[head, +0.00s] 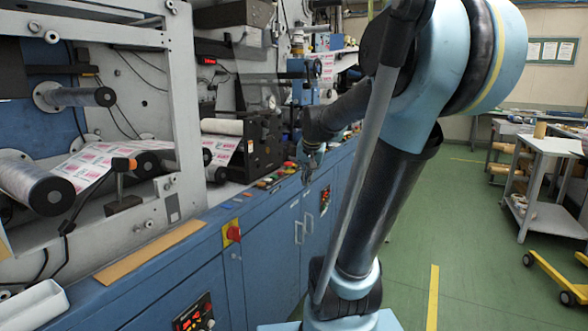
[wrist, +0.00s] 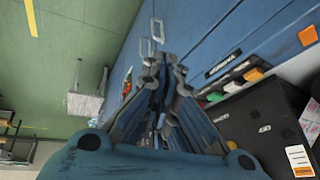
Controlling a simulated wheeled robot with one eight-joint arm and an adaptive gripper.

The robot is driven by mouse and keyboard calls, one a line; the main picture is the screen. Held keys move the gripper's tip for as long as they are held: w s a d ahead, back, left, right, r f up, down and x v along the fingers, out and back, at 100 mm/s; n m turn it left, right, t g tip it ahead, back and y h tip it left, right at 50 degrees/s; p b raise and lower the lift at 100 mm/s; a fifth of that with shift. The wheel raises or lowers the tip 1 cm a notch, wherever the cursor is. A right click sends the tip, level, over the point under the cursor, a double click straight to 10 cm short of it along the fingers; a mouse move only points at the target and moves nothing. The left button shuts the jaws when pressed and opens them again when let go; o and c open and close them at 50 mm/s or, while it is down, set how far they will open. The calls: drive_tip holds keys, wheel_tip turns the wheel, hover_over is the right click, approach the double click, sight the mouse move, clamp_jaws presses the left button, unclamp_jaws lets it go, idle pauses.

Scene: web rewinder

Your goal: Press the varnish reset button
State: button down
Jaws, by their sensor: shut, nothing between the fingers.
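A row of small coloured buttons (head: 272,179) runs along the top ledge of the blue cabinet in the head view. In the wrist view a dark label plate (wrist: 222,64) lies beside a green button (wrist: 215,97), a white button (wrist: 232,87) and an orange button (wrist: 254,75). The plate's lettering is small and rotated; it seems to read VARNISH, but I cannot tell which button is the reset. My gripper (wrist: 160,62) is shut and empty, apart from these buttons, which lie to its right in the wrist view. In the head view my gripper (head: 309,171) is near the ledge's edge.
A black machine unit (head: 258,143) stands behind the buttons; its dark housing (wrist: 262,130) also shows in the wrist view. A red knob on a yellow plate (head: 232,233) is on the cabinet nearer me. Green floor (head: 465,230) is open at right, with a trolley (head: 545,190) beyond.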

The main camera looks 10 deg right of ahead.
drive_tip(key=w+r+m+t, duration=0.2)
drive_tip(key=w+r, duration=0.2)
drive_tip(key=w, duration=1.2)
drive_tip(key=w+r+m+t, duration=0.1)
drive_tip(key=w+r, duration=0.3)
drive_tip(key=w, duration=1.1)
drive_tip(key=shift+w+d+m+t, duration=0.35)
drive_tip(key=shift+d+m+t, duration=0.05)
drive_tip(key=shift+m, duration=0.5)
drive_tip(key=shift+f, duration=0.1)
drive_tip(key=shift+f, duration=4.35)
drive_tip(key=shift+f, duration=0.9)
drive_tip(key=shift+r, duration=0.95)
drive_tip(key=shift+r, duration=0.15)
drive_tip(key=shift+r, duration=2.35)
